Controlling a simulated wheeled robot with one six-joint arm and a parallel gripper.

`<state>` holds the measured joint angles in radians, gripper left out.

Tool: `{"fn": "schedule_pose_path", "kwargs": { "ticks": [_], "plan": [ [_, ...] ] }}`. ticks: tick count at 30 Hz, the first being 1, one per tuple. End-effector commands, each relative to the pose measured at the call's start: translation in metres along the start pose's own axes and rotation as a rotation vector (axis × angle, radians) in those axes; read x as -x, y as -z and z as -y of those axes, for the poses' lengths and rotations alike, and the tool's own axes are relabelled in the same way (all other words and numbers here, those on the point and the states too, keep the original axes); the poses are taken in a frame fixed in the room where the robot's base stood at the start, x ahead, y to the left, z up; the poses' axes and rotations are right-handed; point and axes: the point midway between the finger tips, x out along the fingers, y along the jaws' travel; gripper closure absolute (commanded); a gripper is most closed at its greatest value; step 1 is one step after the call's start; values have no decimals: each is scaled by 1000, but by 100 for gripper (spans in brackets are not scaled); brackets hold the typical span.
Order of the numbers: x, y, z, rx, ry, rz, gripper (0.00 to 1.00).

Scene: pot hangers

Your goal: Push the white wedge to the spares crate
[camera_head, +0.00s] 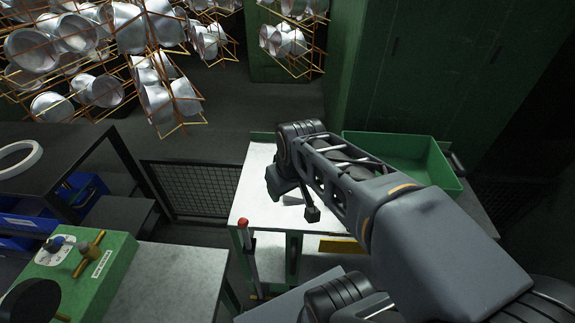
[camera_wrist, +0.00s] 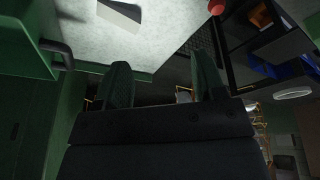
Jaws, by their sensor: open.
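The white wedge (camera_head: 292,200) lies on the pale worktop (camera_head: 258,180), partly hidden by my gripper in the head view. The wedge also shows in the wrist view (camera_wrist: 120,11), near the top edge, with a dark side face. My gripper (camera_head: 298,198) is low over the worktop close to the wedge. In the wrist view its two fingers (camera_wrist: 162,75) are spread apart with nothing between them, and the wedge lies outside them. A green open crate (camera_head: 442,168) stands at the right end of the worktop, behind my arm; no label shows on it. Its visible inside looks empty.
A red-topped post (camera_head: 243,222) stands at the worktop's near left corner. A mesh panel (camera_head: 195,188) is left of the worktop. Wire racks with metal pots (camera_head: 75,60) hang at the back left. A green control box (camera_head: 85,262) sits at the front left.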

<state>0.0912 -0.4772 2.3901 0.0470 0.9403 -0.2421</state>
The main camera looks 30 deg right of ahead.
Motion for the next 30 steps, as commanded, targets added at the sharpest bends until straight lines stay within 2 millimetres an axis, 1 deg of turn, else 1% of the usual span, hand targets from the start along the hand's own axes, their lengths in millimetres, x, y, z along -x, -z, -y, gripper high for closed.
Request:
{"fn": "schedule_pose_path", "kwargs": {
  "ticks": [1, 3, 4, 9, 12, 15, 18, 21, 30],
  "plan": [
    [-21, 9, -7, 72, 0, 30, 32],
    [-37, 27, -18, 204, 5, 75, 25],
    [-44, 35, -23, 264, 11, 96, 23],
    [-85, 76, -50, 580, 62, 196, 23],
    [-105, 92, -64, 724, 102, 235, 23],
    [-118, 102, -77, 829, 136, 256, 23],
    [-123, 106, -86, 891, 158, 264, 23],
    [-122, 107, -93, 917, 170, 264, 23],
    [-116, 98, -104, 918, 176, 248, 23]
  ]
}}
